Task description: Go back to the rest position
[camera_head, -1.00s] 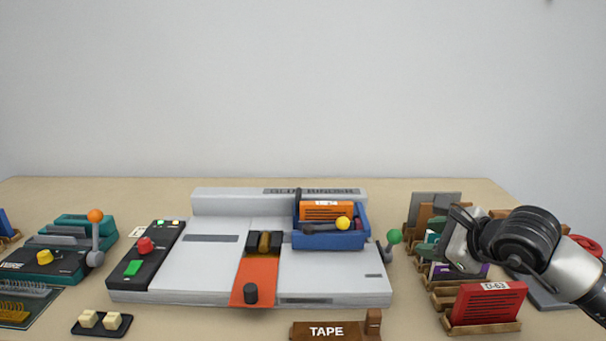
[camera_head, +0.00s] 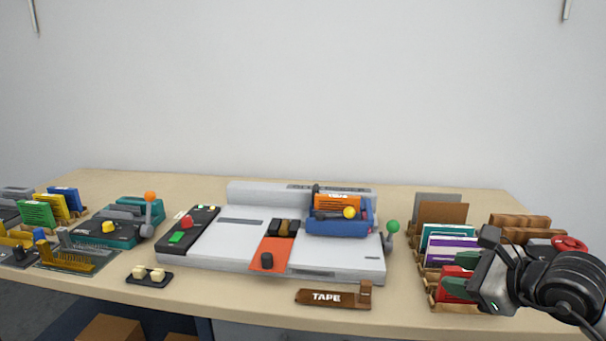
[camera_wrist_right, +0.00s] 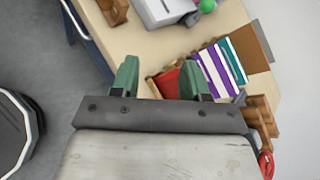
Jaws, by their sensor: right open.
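My right gripper (camera_head: 466,279) is at the right of the head view, in front of the rack of booklets (camera_head: 447,246). It is open, with its two green fingers apart, and one finger overlaps the red booklet (camera_head: 453,290) in that view. I see nothing held. My left gripper is not in view.
A grey binding machine (camera_head: 325,261) with a blue bin (camera_head: 338,228) fills the table's middle. A wooden TAPE block (camera_head: 334,297) lies near the front edge. A teal machine (camera_head: 118,224) stands at left. Open floor (camera_wrist_right: 40,60) shows beside the table in the wrist view.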

